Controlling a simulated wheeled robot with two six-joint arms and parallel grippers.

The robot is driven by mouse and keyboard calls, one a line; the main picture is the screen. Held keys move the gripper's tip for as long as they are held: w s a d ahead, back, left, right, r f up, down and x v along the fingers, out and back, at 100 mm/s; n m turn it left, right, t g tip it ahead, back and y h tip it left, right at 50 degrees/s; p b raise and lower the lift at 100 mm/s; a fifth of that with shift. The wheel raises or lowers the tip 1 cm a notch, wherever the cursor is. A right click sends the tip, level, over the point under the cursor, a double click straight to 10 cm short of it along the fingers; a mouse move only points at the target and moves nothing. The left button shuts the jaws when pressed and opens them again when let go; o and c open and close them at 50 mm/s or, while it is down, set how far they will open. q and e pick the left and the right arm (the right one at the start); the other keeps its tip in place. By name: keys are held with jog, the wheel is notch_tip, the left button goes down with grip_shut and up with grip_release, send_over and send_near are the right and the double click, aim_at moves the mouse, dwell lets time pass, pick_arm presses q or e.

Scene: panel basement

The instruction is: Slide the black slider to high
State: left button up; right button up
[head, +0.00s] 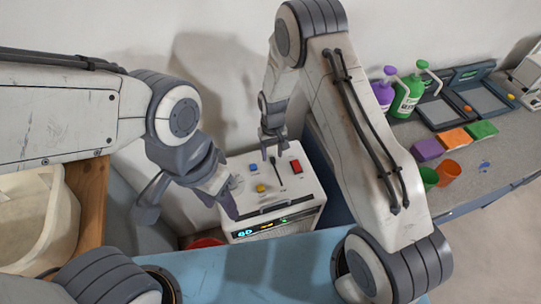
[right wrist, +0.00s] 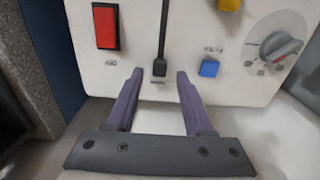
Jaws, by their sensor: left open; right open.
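The black slider (right wrist: 160,68) sits on the white panel box (head: 305,205). Its knob is at the lower end of a thin dark slot in the right wrist view; in the head view the slider (head: 273,161) is at the slot's far end, nearer the wall. Its small label is unreadable. My right gripper (right wrist: 159,76) is open, with a finger on each side of the knob and gaps between; contact cannot be told. In the head view my right gripper (head: 274,147) is over the panel's far edge. My left gripper (head: 188,205) is open and empty at the panel's left side.
The panel also has a red switch (head: 296,166), a blue button (head: 253,167), a yellow button (head: 261,188), a grey dial (right wrist: 281,46) and a lit display (head: 266,227).

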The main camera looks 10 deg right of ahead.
aim_at(272, 159)
notch_tip(272, 159, up, 9)
jog(key=b, duration=0.1)
jog(key=shift+b, duration=0.4)
jog(key=shift+r, duration=0.1)
jog(key=s+a+r+n, duration=0.2)
jog(key=s+a+r, duration=0.4)
jog(key=s+r, duration=0.5)
jog(key=s+r+n, duration=0.1)
jog(key=s+r, duration=0.1)
jog(key=s, duration=0.7)
jog(key=s+d+r+n+y, duration=0.1)
jog(key=s+r+n, duration=0.1)
jog(key=s, duration=0.6)
jog(key=shift+s+d+r, duration=0.25)
jog(key=shift+s+r, duration=0.15)
jog(key=shift+r, duration=0.15)
